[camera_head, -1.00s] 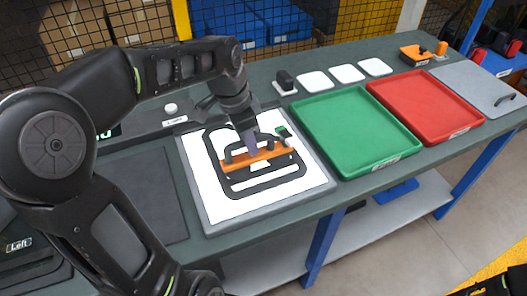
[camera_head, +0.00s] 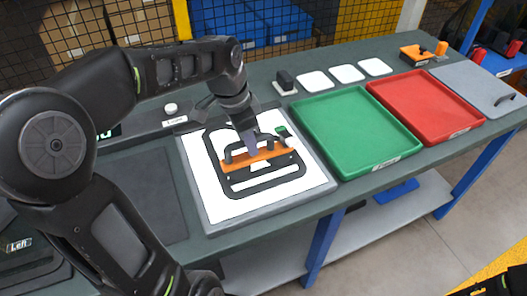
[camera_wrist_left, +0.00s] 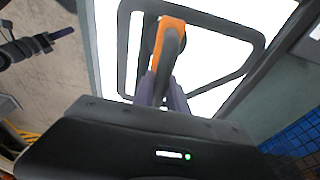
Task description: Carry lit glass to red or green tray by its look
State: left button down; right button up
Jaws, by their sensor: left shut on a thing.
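A dark-framed glass (camera_head: 261,186) with rounded corners lies on the lit white panel (camera_head: 206,194). An orange bar with dark ends, a carrier (camera_head: 264,161), sits across the glass. My left gripper (camera_head: 250,153) is shut on the carrier's grip at the middle of the bar. The wrist view shows my left fingers (camera_wrist_left: 163,92) around the orange carrier (camera_wrist_left: 170,28), over the dark frame on the white panel. Whether the glass touches the panel I cannot tell. The green tray (camera_head: 356,129) and the red tray (camera_head: 425,103) are empty, right of the panel. My right gripper is out of view.
A grey panel with a handle (camera_head: 473,89) is right of the red tray. An orange holder (camera_head: 415,54) stands at the back right.

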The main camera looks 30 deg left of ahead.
pick_arm(q)
jog(key=shift+r, duration=0.1)
dwell(0.3)
jog(key=shift+w+r+p, duration=0.1)
jog(key=shift+r+p, duration=2.85)
jog(key=shift+r, duration=0.8)
jog(key=shift+w+d, duration=0.1)
jog(key=w+d+p, duration=0.3)
jog(key=w+d, duration=0.4)
jog(key=w, duration=0.4)
jog(key=shift+w+d+p, duration=0.25)
jog(key=shift+d+p, duration=0.05)
jog(key=shift+p, duration=0.05)
